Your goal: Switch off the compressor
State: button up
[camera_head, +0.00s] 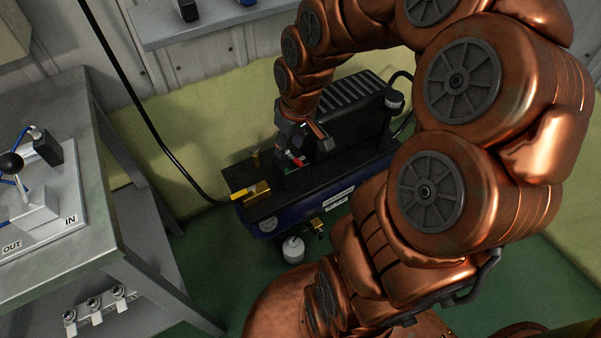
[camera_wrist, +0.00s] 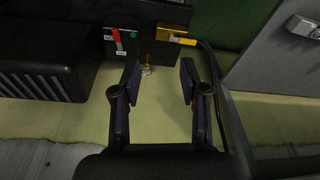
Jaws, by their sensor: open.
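The compressor (camera_head: 262,213) stands on the floor by the wall, with a black ribbed motor cover (camera_head: 350,105) on top. In the wrist view a dark switch box (camera_wrist: 122,38) carries a red lever (camera_wrist: 116,36) with small labels beside it and a green mark. A brass valve with a yellow handle (camera_wrist: 180,40) sits to its right; it also shows in the head view (camera_head: 250,191). My gripper (camera_wrist: 157,78) is open and empty, its fingers pointing toward the compressor, with the red lever ahead and left of them. In the head view my arm partly hides the switch box.
A metal workbench (camera_head: 60,95) with a panel marked IN and OUT stands at the left. A black hose (camera_head: 140,110) runs from above to the yellow-handled valve. A shelf (camera_head: 215,22) is on the wall. Green floor (camera_head: 215,250) is free between bench and compressor.

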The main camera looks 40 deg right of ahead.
jog(key=t+b, duration=0.2)
jog(key=b, duration=0.7)
send_near(299, 162)
jog(key=shift+b+x, duration=0.7)
jog(key=shift+x, duration=3.35)
grip_shut()
